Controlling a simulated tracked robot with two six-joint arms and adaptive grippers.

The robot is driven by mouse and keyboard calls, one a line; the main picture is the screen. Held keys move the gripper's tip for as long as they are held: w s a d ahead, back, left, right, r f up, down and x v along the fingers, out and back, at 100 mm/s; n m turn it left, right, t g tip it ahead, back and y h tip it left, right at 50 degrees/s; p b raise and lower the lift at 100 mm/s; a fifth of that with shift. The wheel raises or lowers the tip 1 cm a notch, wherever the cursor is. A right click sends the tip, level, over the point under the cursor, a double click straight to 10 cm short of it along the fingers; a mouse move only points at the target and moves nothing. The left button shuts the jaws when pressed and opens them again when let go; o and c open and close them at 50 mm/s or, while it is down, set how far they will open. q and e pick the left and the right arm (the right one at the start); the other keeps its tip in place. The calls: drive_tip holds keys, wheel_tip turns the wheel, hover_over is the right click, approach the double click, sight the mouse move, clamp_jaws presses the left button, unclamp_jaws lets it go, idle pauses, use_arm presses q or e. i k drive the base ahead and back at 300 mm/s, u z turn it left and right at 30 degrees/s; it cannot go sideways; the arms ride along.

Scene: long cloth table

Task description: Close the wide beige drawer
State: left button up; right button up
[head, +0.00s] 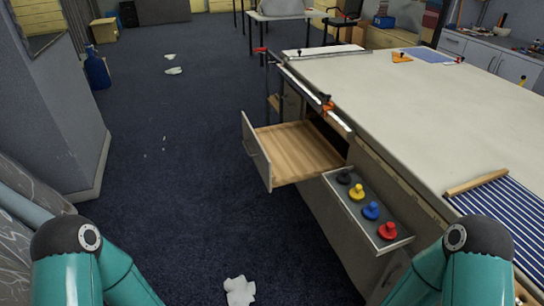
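A drawer (298,148) with a bare wooden bottom stands pulled out from the side of the long table (420,115), towards the left. Its pale grey-beige front (255,150) has a bar handle on its outer face. The drawer looks empty, and a dark opening shows behind it under the tabletop. Teal links of both my arms show at the bottom left and bottom right corners. Neither of my grippers is in view.
A shallow grey tray (340,197) with black, yellow, blue and red knobs juts out beside the drawer, nearer me. A metal rail with an orange clamp (327,104) runs along the table edge above.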

sight(284, 154)
drive_tip(key=u, duration=0.15)
drive_tip(key=i, duration=0.95)
drive_tip(key=z, duration=0.2)
drive_tip(key=k, duration=0.9)
drive_tip(key=u, duration=0.2)
drive_tip(key=i, duration=0.9)
drive_tip(key=z, duration=0.1)
